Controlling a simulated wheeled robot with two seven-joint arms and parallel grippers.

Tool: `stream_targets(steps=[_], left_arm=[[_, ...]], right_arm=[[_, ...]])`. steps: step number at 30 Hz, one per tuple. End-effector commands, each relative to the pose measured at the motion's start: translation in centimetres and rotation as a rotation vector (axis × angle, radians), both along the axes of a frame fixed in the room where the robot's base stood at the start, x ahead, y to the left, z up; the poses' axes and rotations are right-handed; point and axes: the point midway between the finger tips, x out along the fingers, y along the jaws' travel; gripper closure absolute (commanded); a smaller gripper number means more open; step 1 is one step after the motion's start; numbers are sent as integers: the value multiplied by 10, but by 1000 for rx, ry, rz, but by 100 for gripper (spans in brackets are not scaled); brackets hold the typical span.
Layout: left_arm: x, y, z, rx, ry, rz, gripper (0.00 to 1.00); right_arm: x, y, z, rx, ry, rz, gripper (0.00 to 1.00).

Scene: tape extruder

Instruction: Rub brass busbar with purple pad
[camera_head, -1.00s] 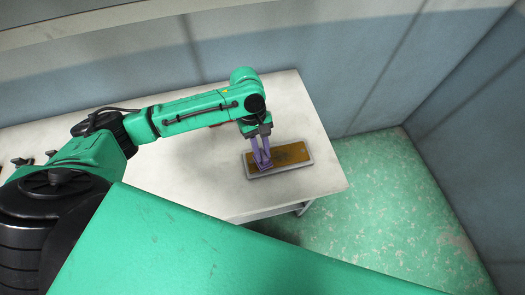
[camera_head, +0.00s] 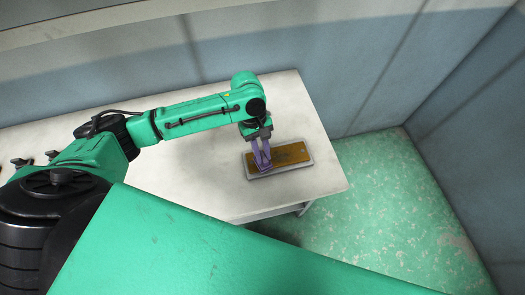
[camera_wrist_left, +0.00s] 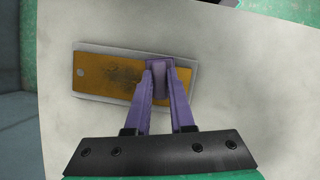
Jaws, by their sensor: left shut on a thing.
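The brass busbar (camera_head: 290,155) is a flat golden-brown plate lying in a light grey tray (camera_head: 309,162) near the right end of the table. It also shows in the left wrist view (camera_wrist_left: 100,75), with a dark smudge (camera_wrist_left: 125,70) around its middle and a hole at its left end. My left gripper (camera_head: 264,165) has purple fingers and is shut on the purple pad (camera_wrist_left: 158,67). The pad is over the end of the busbar away from the hole. Whether it touches the brass I cannot tell. My right gripper is not in view.
The pale table (camera_head: 200,170) is bare around the tray. Its right edge is close to the tray, with green floor (camera_head: 400,220) beyond. A wall stands behind the table. Small dark items (camera_head: 22,163) sit at the table's left end.

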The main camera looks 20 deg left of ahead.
Motion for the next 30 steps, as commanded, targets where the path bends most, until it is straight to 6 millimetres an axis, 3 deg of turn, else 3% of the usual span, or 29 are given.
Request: stream_targets(steps=[11,21,30], left_arm=[[2,-1,-7,1,-1,0,100],[44,-42,-8,0,0,-1,100],[47,-44,-8,2,1,0,100]], right_arm=[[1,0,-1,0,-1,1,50],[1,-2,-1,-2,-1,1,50],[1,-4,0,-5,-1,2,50]])
